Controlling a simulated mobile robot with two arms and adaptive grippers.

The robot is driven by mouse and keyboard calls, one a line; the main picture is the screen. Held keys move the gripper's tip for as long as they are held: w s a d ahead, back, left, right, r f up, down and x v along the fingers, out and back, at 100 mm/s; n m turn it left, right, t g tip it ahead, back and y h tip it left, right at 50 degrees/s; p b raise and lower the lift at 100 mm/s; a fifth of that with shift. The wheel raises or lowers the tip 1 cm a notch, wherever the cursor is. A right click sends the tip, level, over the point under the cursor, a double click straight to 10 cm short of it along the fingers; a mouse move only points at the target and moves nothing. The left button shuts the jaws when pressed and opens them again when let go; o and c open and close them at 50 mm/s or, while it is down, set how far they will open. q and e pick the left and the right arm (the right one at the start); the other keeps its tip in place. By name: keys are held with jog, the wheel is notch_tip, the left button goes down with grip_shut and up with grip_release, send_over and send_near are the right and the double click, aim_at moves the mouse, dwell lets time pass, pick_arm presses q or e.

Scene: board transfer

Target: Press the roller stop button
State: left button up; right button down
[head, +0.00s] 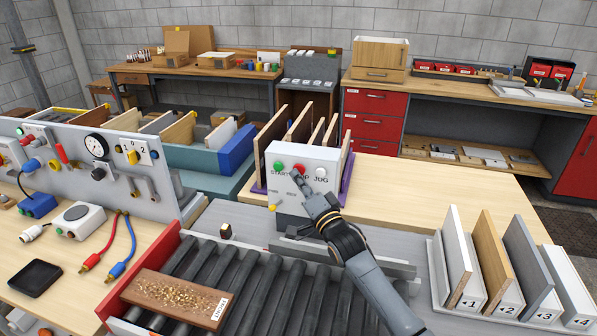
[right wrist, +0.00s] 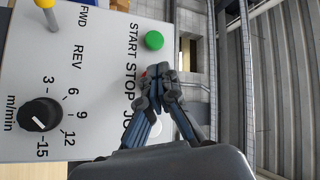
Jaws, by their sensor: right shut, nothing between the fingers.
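A light grey control box (head: 308,190) stands behind the rollers, with a green start button (head: 279,166), a red stop button (head: 299,168) and a white button (head: 320,173) in a row. My right gripper (head: 298,178) is shut and empty, its fingertips at the red stop button. In the right wrist view, the tips of the gripper (right wrist: 152,78) cover most of the red button, leaving a small bit of red at their edge. The green button (right wrist: 154,40) is beside them. I cannot tell whether the tips touch the red button. My left gripper is not in view.
A brown board (head: 170,298) lies on the dark rollers (head: 250,290). The box also carries a black speed dial (right wrist: 40,114) and a yellow lever (head: 274,207). Upright boards stand behind the box, and a numbered rack (head: 480,298) with boards stands at the right.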

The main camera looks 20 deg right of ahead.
jog(key=shift+w+d, duration=0.25)
jog(key=shift+w, duration=0.1)
dwell(0.3)
jog(key=shift+s, duration=0.1)
jog(key=shift+s+a+p, duration=0.45)
jog(key=shift+s+a, duration=0.05)
jog(key=shift+s, duration=0.2)
jog(key=shift+s+a+p, duration=0.7)
jog(key=shift+s+p, duration=0.05)
jog(key=shift+s, duration=0.3)
jog(key=shift+s+a+p, duration=0.7)
jog(key=shift+s+p, duration=0.05)
jog(key=shift+s, duration=0.25)
